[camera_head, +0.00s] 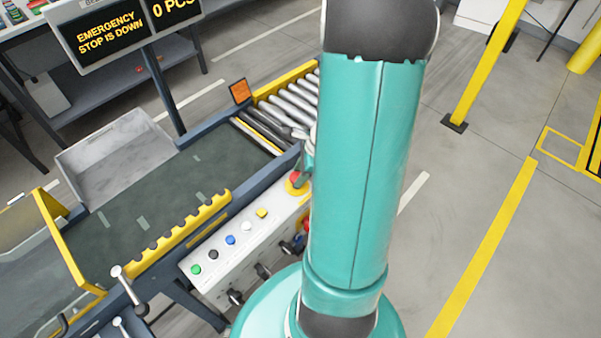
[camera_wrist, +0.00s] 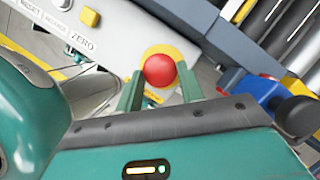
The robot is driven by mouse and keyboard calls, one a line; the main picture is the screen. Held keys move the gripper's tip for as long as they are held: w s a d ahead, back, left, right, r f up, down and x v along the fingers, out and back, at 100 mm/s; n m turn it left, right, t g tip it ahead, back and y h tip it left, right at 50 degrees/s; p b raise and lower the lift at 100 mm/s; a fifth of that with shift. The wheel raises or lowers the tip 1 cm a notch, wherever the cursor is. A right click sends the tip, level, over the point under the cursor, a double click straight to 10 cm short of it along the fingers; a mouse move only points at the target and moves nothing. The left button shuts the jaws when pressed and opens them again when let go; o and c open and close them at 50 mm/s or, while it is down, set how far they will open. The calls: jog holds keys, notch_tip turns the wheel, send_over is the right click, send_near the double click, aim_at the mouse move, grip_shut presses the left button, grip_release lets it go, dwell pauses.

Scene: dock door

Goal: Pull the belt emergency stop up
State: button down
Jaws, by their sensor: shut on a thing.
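The belt emergency stop is a red mushroom knob (camera_wrist: 159,71) on a yellow round base at the end of the white control panel (camera_head: 235,245). In the head view the knob (camera_head: 296,178) shows just left of my arm, partly covered. In the wrist view my gripper (camera_wrist: 160,77) has its two green fingers on either side of the knob, shut on it. In the head view my arm hides most of the gripper. A display (camera_head: 110,38) reads "EMERGENCY STOP IS DOWN".
The panel carries a row of small coloured buttons, including a yellow one (camera_head: 262,213). The dark conveyor belt (camera_head: 150,205) runs behind it, with a grey tray (camera_head: 115,155) beyond and metal rollers (camera_head: 290,100) at the far end. Open floor lies to the right.

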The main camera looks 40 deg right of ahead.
jog(key=shift+r, duration=0.6)
jog(key=c, duration=0.9)
grip_release()
jog(key=v, duration=1.4)
jog(key=shift+f, duration=0.1)
